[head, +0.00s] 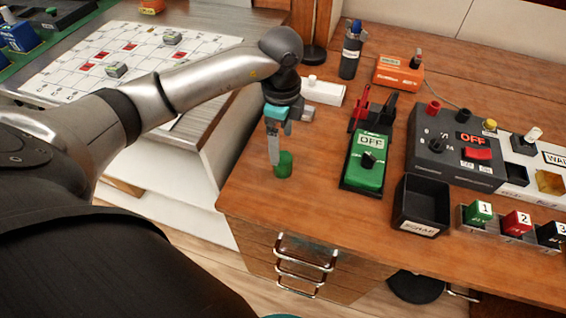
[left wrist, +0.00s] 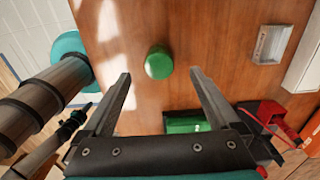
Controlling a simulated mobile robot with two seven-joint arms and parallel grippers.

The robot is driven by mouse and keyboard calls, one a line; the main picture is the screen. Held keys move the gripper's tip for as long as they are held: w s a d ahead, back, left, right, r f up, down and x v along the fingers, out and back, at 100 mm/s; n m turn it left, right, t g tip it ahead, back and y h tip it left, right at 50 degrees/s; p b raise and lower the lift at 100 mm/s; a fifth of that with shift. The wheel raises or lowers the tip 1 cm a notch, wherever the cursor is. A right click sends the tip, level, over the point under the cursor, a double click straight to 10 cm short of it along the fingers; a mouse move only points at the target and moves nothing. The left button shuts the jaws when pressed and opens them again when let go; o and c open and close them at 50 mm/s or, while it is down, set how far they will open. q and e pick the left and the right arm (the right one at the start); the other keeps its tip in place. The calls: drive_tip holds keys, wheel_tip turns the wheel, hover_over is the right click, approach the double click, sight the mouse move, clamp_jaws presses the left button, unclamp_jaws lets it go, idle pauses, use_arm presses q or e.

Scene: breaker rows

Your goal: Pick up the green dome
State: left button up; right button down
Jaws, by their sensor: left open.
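The green dome (head: 284,164) stands on the wooden desk near its left edge in the head view. In the left wrist view the green dome (left wrist: 158,62) lies on bare wood, beyond and between the two finger tips. My left gripper (head: 273,150) points down beside the dome, its visible finger just left of it in the head view. In the left wrist view my left gripper (left wrist: 160,75) is open with nothing between its fingers. I cannot tell the exact height of the fingertips over the desk. My right gripper is not in view.
Right of the dome is a green meter marked OFF (head: 366,160), with red and black clips (head: 372,108) behind it. A black scrap bin (head: 422,205) and a grey power unit (head: 455,148) stand farther right. A white block (head: 322,91) lies behind. Wood in front of the dome is clear.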

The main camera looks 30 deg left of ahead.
sight(283, 157)
use_arm(q)
drive_tip(key=shift+f, duration=0.85)
drive_tip(key=f, duration=0.1)
drive_tip(key=f+b, duration=0.1)
drive_tip(key=f, duration=0.1)
drive_tip(key=shift+s+d+f+b, duration=0.1)
drive_tip(key=shift+d+f+b, duration=0.1)
drive_tip(key=shift+f+b, duration=0.1)
drive_tip(key=shift+f, duration=0.5)
drive_tip(key=shift+r, duration=0.1)
drive_tip(key=c, duration=1.4)
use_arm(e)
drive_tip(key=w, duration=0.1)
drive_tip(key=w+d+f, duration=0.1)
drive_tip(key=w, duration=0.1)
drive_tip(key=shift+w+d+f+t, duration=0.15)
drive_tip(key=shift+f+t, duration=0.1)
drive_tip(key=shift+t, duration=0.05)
